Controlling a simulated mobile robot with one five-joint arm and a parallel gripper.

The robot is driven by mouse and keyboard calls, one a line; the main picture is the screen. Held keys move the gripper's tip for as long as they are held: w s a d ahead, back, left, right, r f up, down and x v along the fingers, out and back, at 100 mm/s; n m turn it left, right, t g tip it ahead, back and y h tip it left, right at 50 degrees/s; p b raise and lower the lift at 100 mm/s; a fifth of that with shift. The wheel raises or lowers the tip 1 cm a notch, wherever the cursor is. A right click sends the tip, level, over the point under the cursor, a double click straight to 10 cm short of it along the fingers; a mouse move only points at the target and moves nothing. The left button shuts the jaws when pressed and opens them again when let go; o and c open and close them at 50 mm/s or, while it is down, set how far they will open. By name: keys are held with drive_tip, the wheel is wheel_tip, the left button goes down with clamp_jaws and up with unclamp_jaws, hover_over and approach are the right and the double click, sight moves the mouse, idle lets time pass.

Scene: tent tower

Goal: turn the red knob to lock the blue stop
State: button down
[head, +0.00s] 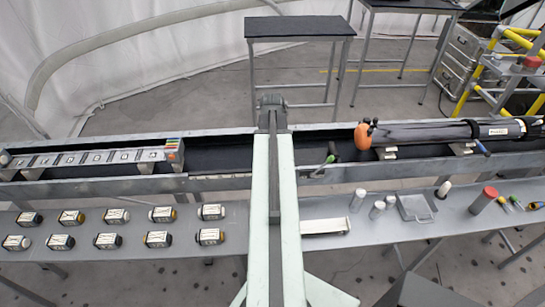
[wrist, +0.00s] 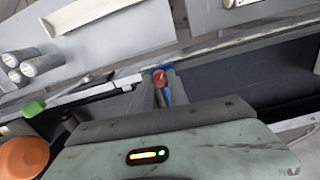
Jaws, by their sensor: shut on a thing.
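In the wrist view, the small red knob (wrist: 159,78) sits at the metal rail's edge, with its top showing between my fingers. A blue part, the blue stop (wrist: 166,69), shows right behind and beside the knob. More blue shows between the fingers below it. My gripper (wrist: 164,84) is shut on the red knob, and its grey fingers cover the knob's sides and much of the stop. In the head view my arm stands in front of this spot, so knob, stop and fingers are hidden there. I cannot tell how far the knob is turned.
The shelf (head: 260,235) holds several labelled canisters, white cylinders (head: 358,199) and a white tray (head: 326,226).

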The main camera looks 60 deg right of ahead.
drive_tip(key=shift+a, duration=0.1)
drive_tip(key=c, duration=1.3)
unclamp_jaws()
wheel_tip(320, 180, up, 8)
drive_tip(key=p, duration=0.8)
drive_tip(key=shift+f, duration=0.1)
